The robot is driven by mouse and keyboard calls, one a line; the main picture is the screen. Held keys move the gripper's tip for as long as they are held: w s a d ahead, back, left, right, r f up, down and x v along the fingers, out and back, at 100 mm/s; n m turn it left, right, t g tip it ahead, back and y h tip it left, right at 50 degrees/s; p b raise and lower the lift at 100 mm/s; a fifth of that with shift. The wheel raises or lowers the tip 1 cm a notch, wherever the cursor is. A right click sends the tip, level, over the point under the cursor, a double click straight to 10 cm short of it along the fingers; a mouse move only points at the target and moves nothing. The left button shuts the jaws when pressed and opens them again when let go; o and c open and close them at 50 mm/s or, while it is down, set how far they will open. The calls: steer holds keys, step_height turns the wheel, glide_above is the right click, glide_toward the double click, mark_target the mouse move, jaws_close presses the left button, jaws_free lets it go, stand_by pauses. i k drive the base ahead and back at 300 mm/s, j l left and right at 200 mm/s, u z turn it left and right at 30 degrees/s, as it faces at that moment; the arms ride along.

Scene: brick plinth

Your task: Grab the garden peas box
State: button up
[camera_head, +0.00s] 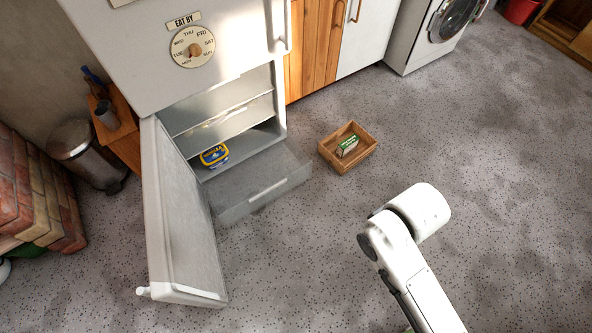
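A small green and white box (347,146) sits inside a shallow wooden crate (326,155) on the floor, right of the open drawer. Its label is too small to read, so I cannot tell whether it is the garden peas box. My white arm shows at the lower right, apart from the crate. My gripper is not in view. A tiny sliver of green shows beside my arm at the bottom edge, too little to identify.
The freezer (185,40) has its lower door (180,215) open and a grey drawer (265,190) pulled out. A blue and yellow tub (214,155) sits inside. A bin (85,150) and brick plinth (35,195) stand left. Floor right of the crate is clear.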

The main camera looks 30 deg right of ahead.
mark_target(350, 143)
steer(key=z, duration=0.35)
steer(key=i+z, duration=0.45)
steer(key=z, duration=0.3)
steer(key=i+j+z, duration=0.1)
steer(key=i+z, duration=0.25)
steer(key=i+j+z, duration=0.3)
steer(key=i+j, duration=0.6)
steer(key=i, duration=0.05)
